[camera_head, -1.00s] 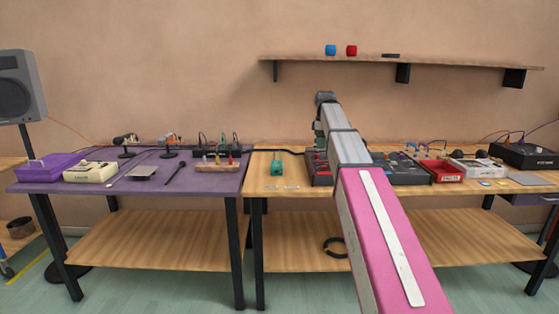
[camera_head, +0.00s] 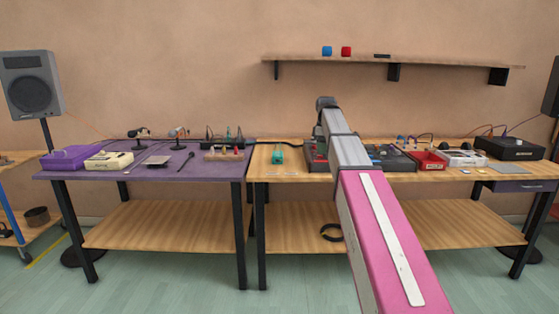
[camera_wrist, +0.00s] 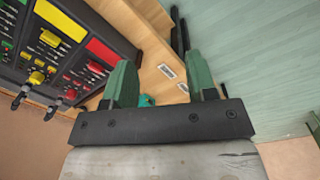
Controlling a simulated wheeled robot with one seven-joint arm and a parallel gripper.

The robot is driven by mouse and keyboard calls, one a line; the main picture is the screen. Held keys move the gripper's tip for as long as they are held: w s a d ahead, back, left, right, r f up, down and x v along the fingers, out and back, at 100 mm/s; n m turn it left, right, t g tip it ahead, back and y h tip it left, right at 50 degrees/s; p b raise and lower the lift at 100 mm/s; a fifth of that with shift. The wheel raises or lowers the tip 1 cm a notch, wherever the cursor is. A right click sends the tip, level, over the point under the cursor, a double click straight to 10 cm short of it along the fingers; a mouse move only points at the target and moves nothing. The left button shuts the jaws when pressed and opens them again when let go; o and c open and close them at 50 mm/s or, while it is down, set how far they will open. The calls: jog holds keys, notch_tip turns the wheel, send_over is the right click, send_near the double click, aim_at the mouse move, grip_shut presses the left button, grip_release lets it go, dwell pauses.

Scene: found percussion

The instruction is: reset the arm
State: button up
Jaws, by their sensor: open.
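My arm reaches forward over the right-hand wooden table (camera_head: 290,176), its pink link nearest the camera in the head view. My gripper (camera_wrist: 162,82) shows in the wrist view with two green fingers spread apart and nothing between them. The gripper itself is hidden behind my arm in the head view. A black mixer-like panel (camera_wrist: 66,45) with red, yellow and green parts lies to the left of the fingers in the wrist view. A teal object (camera_head: 278,155) stands on the wooden table left of my arm; part of a teal thing shows between the fingers.
A purple-topped table (camera_head: 215,173) with a purple case (camera_head: 70,156), a cream device (camera_head: 108,160) and microphones adjoins on the left. Speakers (camera_head: 31,84) stand at both sides.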

jog(key=s+f+m, duration=0.6)
jog(key=s+f, duration=0.9)
jog(key=f, duration=0.4)
jog(key=s+f+m, duration=0.6)
jog(key=s+f, duration=1)
jog(key=f, duration=0.4)
jog(key=shift+d+f, duration=0.15)
jog(key=shift+f, duration=0.05)
